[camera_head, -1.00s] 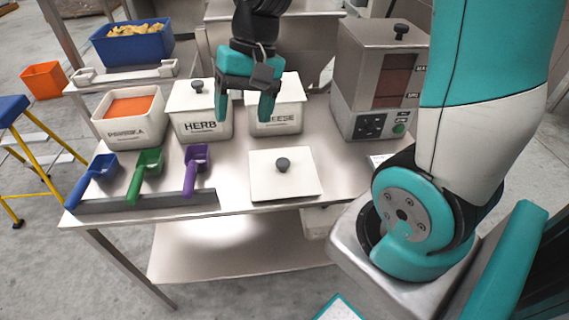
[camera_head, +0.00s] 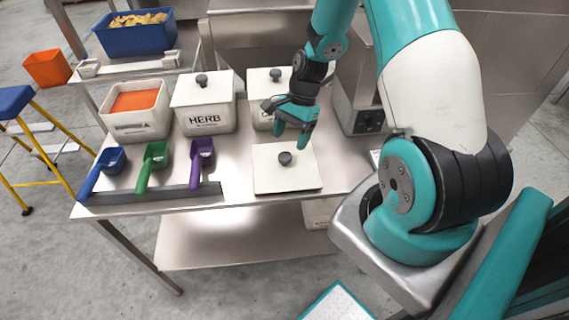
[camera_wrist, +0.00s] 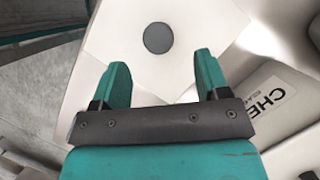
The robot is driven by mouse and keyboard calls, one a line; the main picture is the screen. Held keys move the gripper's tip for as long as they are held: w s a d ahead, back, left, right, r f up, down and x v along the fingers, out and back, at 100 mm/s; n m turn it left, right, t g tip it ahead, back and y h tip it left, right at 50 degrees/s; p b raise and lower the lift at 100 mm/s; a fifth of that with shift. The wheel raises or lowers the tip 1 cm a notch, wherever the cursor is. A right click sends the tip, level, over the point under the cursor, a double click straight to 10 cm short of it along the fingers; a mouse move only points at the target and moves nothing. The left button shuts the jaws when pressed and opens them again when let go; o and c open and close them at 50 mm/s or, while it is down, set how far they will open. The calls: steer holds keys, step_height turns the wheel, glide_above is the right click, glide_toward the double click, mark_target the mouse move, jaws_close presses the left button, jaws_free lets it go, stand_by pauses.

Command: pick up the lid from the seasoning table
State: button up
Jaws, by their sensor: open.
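The lid (camera_head: 270,180) is a flat cream square with a round dark knob (camera_head: 285,158). It lies on the steel seasoning table (camera_head: 235,160), near the front edge. In the wrist view the lid (camera_wrist: 110,45) fills the upper middle, with its knob (camera_wrist: 158,38) ahead of and between the fingertips. My gripper (camera_head: 291,134) is open and empty, above the back of the lid. In the wrist view the teal fingers (camera_wrist: 160,65) are spread apart and do not surround the knob. The gripper partly hides the cheese bin behind it.
The open paprika bin (camera_head: 138,122), lidded herb bin (camera_head: 206,115) and lidded cheese bin (camera_head: 262,98) stand along the back. Blue, green and purple scoops (camera_head: 203,160) rest at the left front. A steel machine (camera_head: 352,100) stands at the right, behind my arm.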

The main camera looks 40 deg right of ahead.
mark_target(285, 155)
steer(key=shift+p+x, duration=0.75)
steer(key=shift+x, duration=2.4)
steer(key=shift+s, duration=0.1)
steer(key=c, duration=1)
